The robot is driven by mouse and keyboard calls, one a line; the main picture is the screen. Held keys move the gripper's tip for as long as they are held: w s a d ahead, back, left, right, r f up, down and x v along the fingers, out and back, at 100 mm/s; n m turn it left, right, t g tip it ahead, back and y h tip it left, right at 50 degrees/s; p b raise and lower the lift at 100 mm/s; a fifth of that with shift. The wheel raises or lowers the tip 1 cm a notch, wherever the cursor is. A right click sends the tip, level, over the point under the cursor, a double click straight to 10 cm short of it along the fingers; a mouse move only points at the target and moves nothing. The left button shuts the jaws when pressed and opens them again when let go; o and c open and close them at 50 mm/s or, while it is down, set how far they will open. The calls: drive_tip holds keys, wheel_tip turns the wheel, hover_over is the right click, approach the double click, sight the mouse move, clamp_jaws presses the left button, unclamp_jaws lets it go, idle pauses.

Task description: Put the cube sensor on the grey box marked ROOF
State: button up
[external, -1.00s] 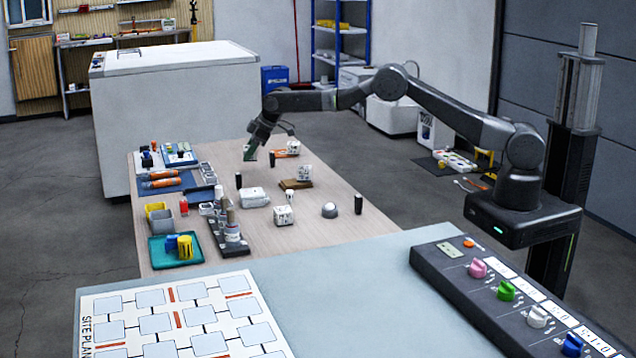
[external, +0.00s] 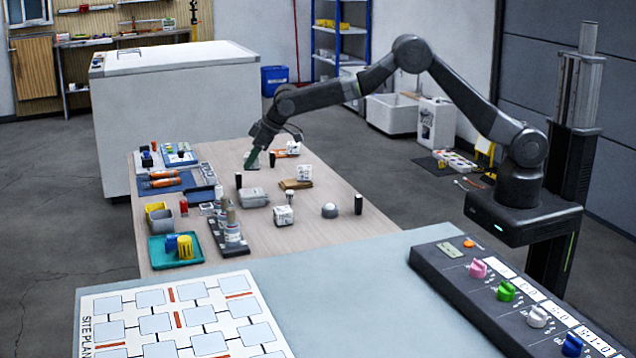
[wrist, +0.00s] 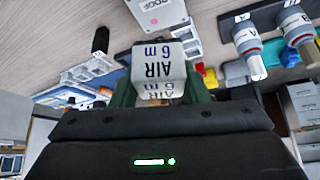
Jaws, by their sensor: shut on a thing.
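My gripper (external: 252,160) is above the far part of the wooden table, with green fingers pointing down. In the wrist view my gripper (wrist: 160,92) is shut on a white cube sensor (wrist: 158,65) labelled "AIR 6 m", which appears upside down between the green fingers. In the external view the held cube cannot be made out. The grey box (external: 255,197) lies on the table, nearer the camera than my gripper and apart from it. In the wrist view the box marked ROOF (wrist: 148,12) is partly cut off at the top edge.
Slim black posts (external: 239,181) and a silver dome (external: 330,210) stand around. A bottle rack (external: 230,240) is nearer.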

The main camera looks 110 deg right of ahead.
drive_tip(key=shift+f, duration=3.55)
drive_tip(key=shift+f, duration=0.2)
drive_tip(key=o, duration=1)
drive_tip(key=shift+r, duration=0.1)
drive_tip(key=shift+r+p, duration=0.2)
drive_tip(key=shift+p, duration=0.15)
drive_tip(key=b+v, duration=0.1)
drive_tip(key=v, duration=1.1)
drive_tip(key=shift+w, duration=0.1)
